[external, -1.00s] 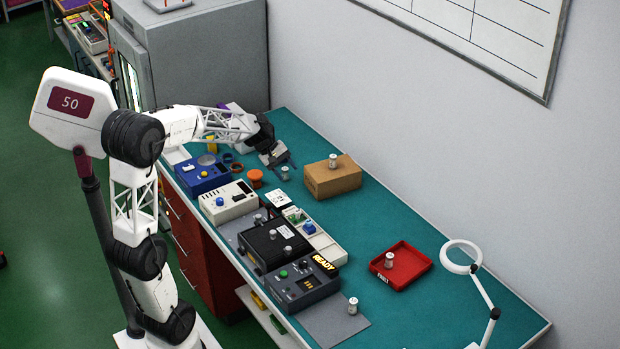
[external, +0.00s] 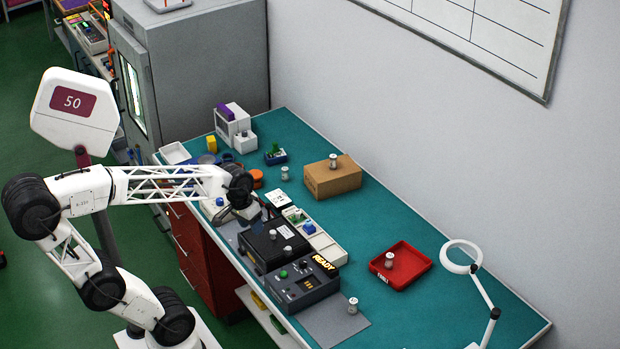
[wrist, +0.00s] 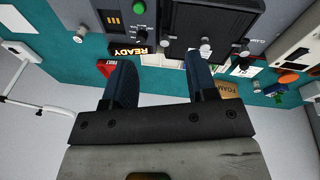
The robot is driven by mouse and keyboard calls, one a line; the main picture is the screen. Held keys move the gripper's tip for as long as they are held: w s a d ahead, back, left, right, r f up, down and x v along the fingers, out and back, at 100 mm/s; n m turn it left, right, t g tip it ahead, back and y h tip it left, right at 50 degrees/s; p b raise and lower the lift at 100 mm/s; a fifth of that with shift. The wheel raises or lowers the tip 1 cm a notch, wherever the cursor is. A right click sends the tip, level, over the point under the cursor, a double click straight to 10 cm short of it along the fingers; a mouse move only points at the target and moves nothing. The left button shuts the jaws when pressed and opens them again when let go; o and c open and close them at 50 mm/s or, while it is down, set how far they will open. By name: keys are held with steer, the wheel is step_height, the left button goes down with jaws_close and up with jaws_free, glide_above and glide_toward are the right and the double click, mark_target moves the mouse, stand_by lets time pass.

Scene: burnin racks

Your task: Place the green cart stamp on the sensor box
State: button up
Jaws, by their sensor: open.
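A green stamp-like piece (external: 275,149) stands on a small dark blue base (external: 276,158) at the far end of the bench in the external view. A white compartment tray (external: 325,246) holds another small green piece (external: 296,217) and a blue piece (external: 309,227); I cannot tell which green piece is the cart stamp. A brown cardboard box (external: 332,181) with a silvery cylinder (external: 333,161) on top may be the sensor box; its side reads FOAM in the wrist view (wrist: 228,90).
A black unit (external: 268,246) and a READY panel (external: 300,287) stand along the front edge. A red tray (external: 402,265) holds a cylinder, and a ring lamp (external: 462,257) stands at the right. The bench between box and red tray is clear.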

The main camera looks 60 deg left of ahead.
steer(key=s+m, duration=0.1)
steer(key=s+f+m, duration=0.1)
steer(key=s, duration=0.1)
steer(key=s+d+y, duration=0.1)
steer(key=s, duration=0.1)
steer(key=shift+s+f+m, duration=0.1)
steer(key=shift+f+m, duration=0.05)
steer(key=shift+m, duration=0.25)
